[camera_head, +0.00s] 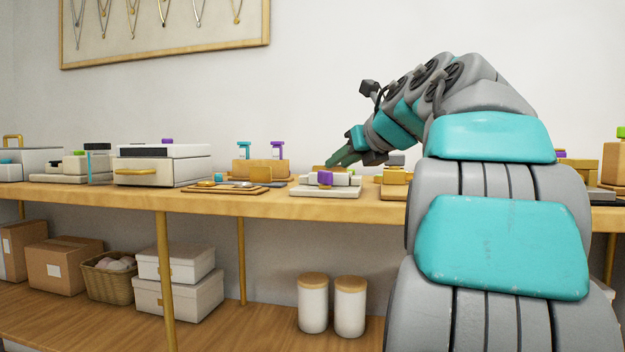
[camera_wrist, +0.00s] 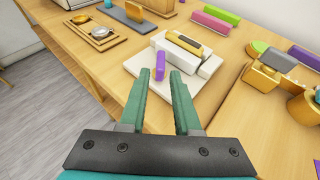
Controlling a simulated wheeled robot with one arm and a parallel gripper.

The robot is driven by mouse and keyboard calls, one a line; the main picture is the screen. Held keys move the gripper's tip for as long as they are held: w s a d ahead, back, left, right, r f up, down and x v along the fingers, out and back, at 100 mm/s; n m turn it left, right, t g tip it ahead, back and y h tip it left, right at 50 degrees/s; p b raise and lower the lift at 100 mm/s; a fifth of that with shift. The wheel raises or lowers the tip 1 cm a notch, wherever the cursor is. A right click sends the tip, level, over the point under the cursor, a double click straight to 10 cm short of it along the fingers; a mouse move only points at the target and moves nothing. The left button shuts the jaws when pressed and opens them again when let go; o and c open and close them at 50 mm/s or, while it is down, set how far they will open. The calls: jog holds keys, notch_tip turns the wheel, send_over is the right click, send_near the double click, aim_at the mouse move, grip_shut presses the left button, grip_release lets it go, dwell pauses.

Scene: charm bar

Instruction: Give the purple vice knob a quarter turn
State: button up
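The purple vice knob (camera_wrist: 160,65) is a small upright block on the front of a white vice (camera_wrist: 207,68). In the head view the knob (camera_head: 325,178) faces me on the vice (camera_head: 346,191), which sits on the wooden counter. My gripper (camera_wrist: 160,74) is open with its two green fingers apart. In the wrist view the knob appears in the gap at the fingertips; I cannot tell whether they touch it or how far off they are. In the head view my gripper (camera_head: 331,162) is above and beside the vice.
A wooden tray with small dishes (camera_wrist: 103,33) lies left of the vice. Brass-coloured fixtures (camera_wrist: 262,76) stand to its right. Pink (camera_wrist: 215,18) and purple (camera_wrist: 304,57) blocks are behind. The counter (camera_wrist: 135,103) is bare in front of the vice.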

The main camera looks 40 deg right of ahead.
aim_at(326, 173)
jog(key=shift+w+d+f, duration=0.15)
jog(key=shift+w+f, duration=0.15)
jog(key=b+x, duration=0.1)
jog(key=x, duration=0.6)
grip_shut()
